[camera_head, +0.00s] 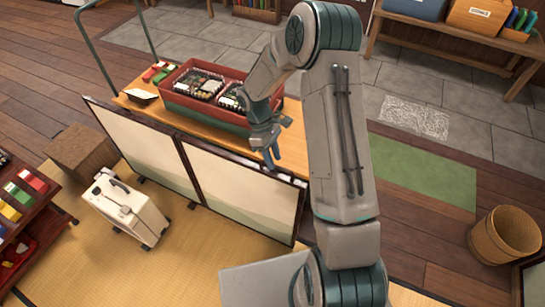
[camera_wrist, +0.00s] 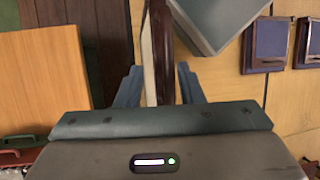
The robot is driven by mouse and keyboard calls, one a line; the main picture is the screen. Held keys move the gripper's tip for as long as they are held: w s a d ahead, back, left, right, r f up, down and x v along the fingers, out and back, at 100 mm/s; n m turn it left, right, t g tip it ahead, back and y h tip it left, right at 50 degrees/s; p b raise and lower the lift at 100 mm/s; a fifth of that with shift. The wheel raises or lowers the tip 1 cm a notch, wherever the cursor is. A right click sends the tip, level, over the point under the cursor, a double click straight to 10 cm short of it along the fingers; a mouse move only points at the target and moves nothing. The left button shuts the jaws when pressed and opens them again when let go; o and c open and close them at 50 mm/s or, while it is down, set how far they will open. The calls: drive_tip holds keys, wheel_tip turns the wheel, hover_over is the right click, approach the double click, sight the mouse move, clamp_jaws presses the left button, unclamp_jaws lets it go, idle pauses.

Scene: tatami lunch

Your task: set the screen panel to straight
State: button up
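The folding screen has two pale panels in dark frames. In the head view its left panel (camera_head: 145,150) and right panel (camera_head: 240,195) meet at a dark upright joint, and their top edges run nearly in line, with at most a slight bend. My gripper (camera_head: 272,160) is at the top edge of the right panel, toward its outer end. In the wrist view my gripper (camera_wrist: 159,88) has its two fingers apart, one on each side of the screen's dark top rail (camera_wrist: 161,45). Narrow gaps seem to show beside the rail. The arm hides part of the area right of the screen.
A wooden table (camera_head: 295,135) with a red tray (camera_head: 175,112) of boxed food stands close behind the screen. A white suitcase (camera_head: 125,208) and a brown box (camera_head: 78,150) stand at the left. A basket (camera_head: 503,236) stands far right. Tatami in front of the screen is mostly clear.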

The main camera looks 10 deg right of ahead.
drive_tip(key=shift+a+r, duration=0.1)
drive_tip(key=shift+a, duration=0.05)
drive_tip(key=v, duration=1.3)
drive_tip(key=shift+r+p, duration=0.25)
drive_tip(key=shift+p, duration=0.2)
drive_tip(key=shift+w, duration=0.15)
drive_tip(key=s+d+r+m+t+p, duration=0.1)
drive_tip(key=s+r+m+t+p, duration=0.15)
drive_tip(key=s+r, duration=0.35)
drive_tip(key=s+d+r+m+t+p, duration=0.1)
drive_tip(key=s+d+r+m, duration=0.2)
drive_tip(key=r, duration=0.6)
drive_tip(key=s+r+m+t+y+p, duration=0.1)
drive_tip(key=s+r+m+t+p, duration=0.1)
drive_tip(key=s, duration=0.5)
drive_tip(key=s+r+m+t+y+p, duration=0.1)
drive_tip(key=s+r+m, duration=0.2)
drive_tip(key=s, duration=0.5)
drive_tip(key=shift+d+r+t+p, duration=0.25)
drive_tip(key=shift+r+t+p, duration=0.1)
drive_tip(key=shift+r+p, duration=0.1)
drive_tip(key=shift+w+m, duration=0.1)
drive_tip(key=shift+m, duration=0.15)
